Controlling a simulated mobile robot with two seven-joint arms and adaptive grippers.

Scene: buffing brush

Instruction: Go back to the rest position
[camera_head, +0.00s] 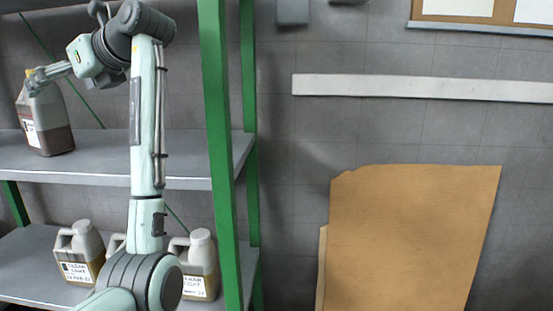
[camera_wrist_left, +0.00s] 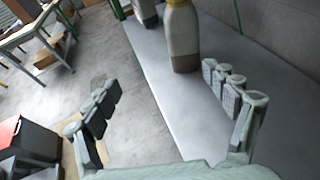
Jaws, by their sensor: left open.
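My left arm reaches up and across the left side of the head view, with its gripper (camera_head: 36,80) beside the top of a jug on the upper shelf. The gripper is open. In the left wrist view the fingers of my left gripper (camera_wrist_left: 165,92) are spread wide, with nothing between them. The jug (camera_head: 50,125) is pale above and brown below, upright on the shelf. A jug (camera_wrist_left: 183,40) stands beyond the fingers in the left wrist view, apart from them. My right gripper is in neither view.
A green-framed rack holds a grey upper shelf (camera_head: 100,172) and a lower shelf with labelled jugs (camera_head: 80,255) (camera_head: 198,265). A green post (camera_head: 216,150) stands right of my arm. A brown cardboard sheet (camera_head: 410,240) leans on the wall. A red-topped box (camera_wrist_left: 25,140) shows below.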

